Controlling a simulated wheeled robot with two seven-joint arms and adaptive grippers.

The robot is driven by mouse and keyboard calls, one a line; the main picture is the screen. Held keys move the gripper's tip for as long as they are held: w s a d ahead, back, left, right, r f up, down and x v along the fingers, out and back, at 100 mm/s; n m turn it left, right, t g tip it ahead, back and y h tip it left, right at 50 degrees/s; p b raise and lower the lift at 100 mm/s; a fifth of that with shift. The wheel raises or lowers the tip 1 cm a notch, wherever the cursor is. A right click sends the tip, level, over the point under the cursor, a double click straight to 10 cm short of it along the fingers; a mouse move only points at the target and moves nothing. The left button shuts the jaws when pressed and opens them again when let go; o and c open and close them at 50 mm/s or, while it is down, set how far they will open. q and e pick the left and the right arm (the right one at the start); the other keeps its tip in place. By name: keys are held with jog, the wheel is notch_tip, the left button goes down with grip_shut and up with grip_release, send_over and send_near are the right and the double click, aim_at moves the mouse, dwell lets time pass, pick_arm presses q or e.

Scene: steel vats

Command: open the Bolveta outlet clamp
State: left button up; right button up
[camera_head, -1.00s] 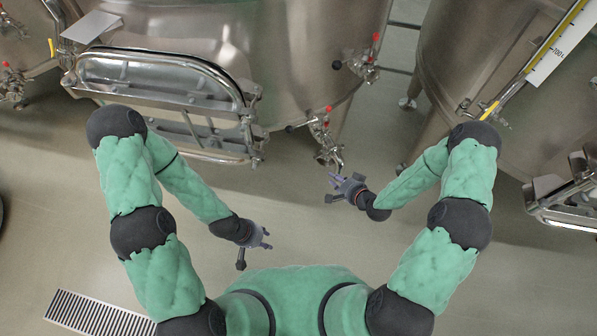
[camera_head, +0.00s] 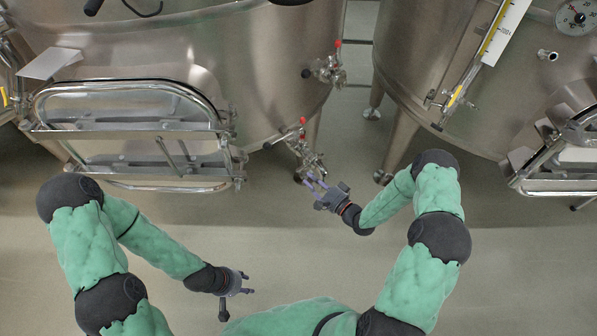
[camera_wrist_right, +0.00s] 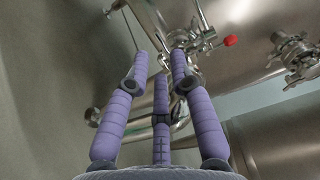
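The lower outlet valve (camera_head: 303,150), with a red-tipped handle and steel fittings, sticks out from the middle steel vat (camera_head: 235,70). Its end fitting is close to my right gripper (camera_head: 314,183). In the right wrist view my right gripper (camera_wrist_right: 160,66) shows three purple fingers spread apart with nothing between them. Beyond the fingertips there is steel pipework with a red handle (camera_wrist_right: 230,40). A clamp-like fitting (camera_wrist_right: 298,55) shows at its right. I cannot tell which part is the Bolveta clamp. My left gripper (camera_head: 242,284) is open and empty, low over the floor, away from the vat.
A second valve (camera_head: 330,70) with a red tip sits higher on the middle vat. An oval hatch door (camera_head: 130,130) with a tubular frame juts out at left. Another vat (camera_head: 510,95) stands at right. The floor (camera_head: 480,270) in front is clear.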

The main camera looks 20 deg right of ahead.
aim_at(299, 168)
jog(key=b+x, duration=0.1)
jog(key=x, duration=0.6)
jog(key=shift+c, duration=0.3)
grip_shut()
